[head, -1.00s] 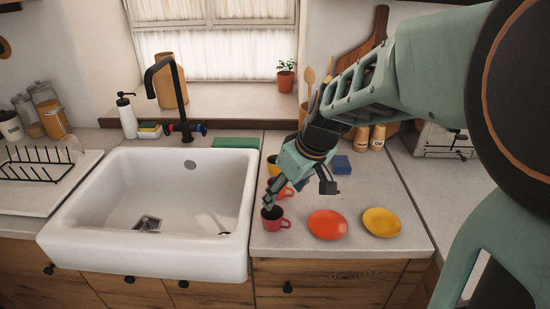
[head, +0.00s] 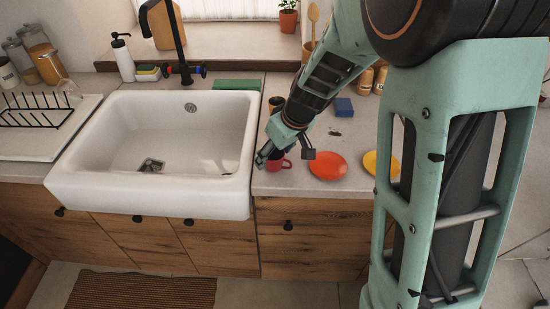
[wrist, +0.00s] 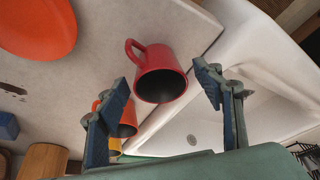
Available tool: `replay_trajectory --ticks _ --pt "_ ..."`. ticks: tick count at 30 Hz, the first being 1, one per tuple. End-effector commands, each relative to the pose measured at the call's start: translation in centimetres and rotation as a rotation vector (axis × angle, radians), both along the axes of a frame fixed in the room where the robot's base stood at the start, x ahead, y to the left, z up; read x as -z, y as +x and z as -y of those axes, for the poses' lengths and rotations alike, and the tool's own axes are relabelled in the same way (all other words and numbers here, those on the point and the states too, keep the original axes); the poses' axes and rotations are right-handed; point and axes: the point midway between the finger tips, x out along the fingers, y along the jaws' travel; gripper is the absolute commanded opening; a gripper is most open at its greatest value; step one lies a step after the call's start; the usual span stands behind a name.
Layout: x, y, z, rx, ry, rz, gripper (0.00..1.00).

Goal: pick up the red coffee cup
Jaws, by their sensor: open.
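The red coffee cup (head: 280,165) stands on the counter right of the sink, partly hidden behind my gripper in the head view. In the wrist view the red cup (wrist: 160,74) shows its dark opening and its handle at the upper left. My gripper (head: 262,158) is at the cup's left side in the head view. In the wrist view my open gripper (wrist: 163,78) has one finger on each side of the cup in the picture, with visible gaps. I cannot tell how far the cup is along the fingers.
An orange cup (wrist: 127,118) and a yellow cup (wrist: 115,146) stand close by. An orange plate (head: 328,166) and a yellow plate (head: 370,162) lie to the right, the yellow one partly hidden by my arm. The white sink (head: 150,205) borders the left. A blue block (head: 343,107) lies farther back.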

Motion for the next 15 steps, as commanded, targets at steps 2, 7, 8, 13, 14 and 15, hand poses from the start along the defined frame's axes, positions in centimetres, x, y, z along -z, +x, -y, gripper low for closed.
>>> replay_trajectory --ticks 2,7,8,13,14,15 --pt "0.23 0.07 -0.08 0.001 0.0 0.0 0.61" --pt "0.21 0.08 -0.09 0.001 0.001 0.001 0.61" --pt "0.21 0.08 -0.09 0.001 0.001 0.001 0.6" --pt "0.19 0.09 -0.08 0.001 0.001 0.001 0.41" --pt "0.19 0.09 -0.08 0.001 0.001 0.001 0.38" --pt "0.19 0.09 -0.08 0.001 0.001 0.001 0.34"
